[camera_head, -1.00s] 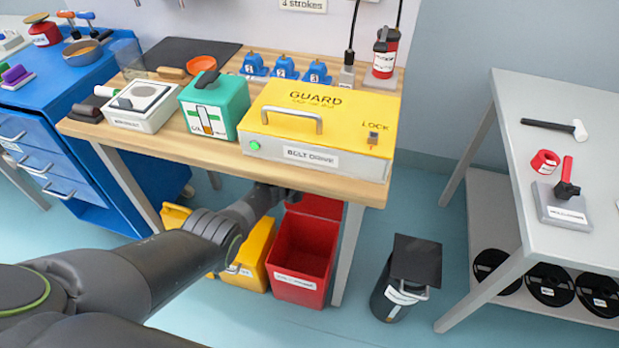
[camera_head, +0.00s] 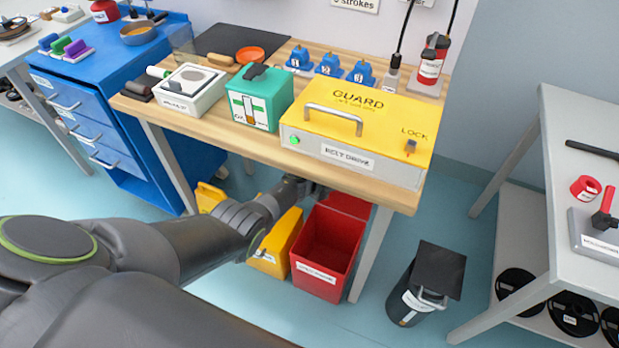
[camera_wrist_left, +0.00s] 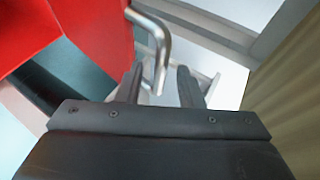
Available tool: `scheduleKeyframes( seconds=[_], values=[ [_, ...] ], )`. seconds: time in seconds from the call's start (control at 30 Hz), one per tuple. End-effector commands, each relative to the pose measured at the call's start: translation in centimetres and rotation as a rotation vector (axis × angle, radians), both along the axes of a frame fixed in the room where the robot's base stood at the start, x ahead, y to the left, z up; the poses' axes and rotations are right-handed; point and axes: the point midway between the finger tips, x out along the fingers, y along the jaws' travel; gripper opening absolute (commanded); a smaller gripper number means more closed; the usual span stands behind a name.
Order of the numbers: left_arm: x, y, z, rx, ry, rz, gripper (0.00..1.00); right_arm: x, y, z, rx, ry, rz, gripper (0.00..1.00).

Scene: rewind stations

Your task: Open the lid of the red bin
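The red bin (camera_head: 318,279) stands on the floor under the workbench, its top open and its inside showing. Its red lid (camera_head: 348,205) is raised at the back of the bin, partly hidden by the bench. My left gripper (camera_head: 312,187) reaches under the bench, beside the lid, its fingers mostly hidden there. In the left wrist view the fingers of my left gripper (camera_wrist_left: 160,72) are apart, with the bent metal handle (camera_wrist_left: 160,45) between them, next to red surfaces (camera_wrist_left: 95,35). I see no clear grip on the handle. My right gripper is in neither view.
A yellow bin (camera_head: 279,243) stands close to the left of the red bin. A black bin (camera_head: 410,295) stands to the right on open floor. The workbench top (camera_head: 225,128) and a bench leg (camera_head: 371,255) border the space around my left gripper.

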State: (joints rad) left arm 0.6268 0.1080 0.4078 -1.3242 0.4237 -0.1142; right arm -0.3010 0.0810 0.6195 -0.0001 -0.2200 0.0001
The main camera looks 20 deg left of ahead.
Motion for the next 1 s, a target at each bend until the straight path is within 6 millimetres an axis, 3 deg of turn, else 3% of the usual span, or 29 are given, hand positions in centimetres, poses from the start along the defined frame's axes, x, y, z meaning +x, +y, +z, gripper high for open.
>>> scheduleKeyframes(
  seconds=[0.03,0.7,1.0],
  values=[
    [-0.6,0.3,0.9,0.001,0.002,0.001,0.34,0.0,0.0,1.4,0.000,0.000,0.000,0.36],
    [-8.1,4.2,5.0,0.002,0.001,0.001,0.34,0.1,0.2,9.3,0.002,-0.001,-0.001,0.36],
    [-11.3,5.8,6.6,0.002,-0.001,-0.001,0.34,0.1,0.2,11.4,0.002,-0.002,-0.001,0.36]
  ],
)
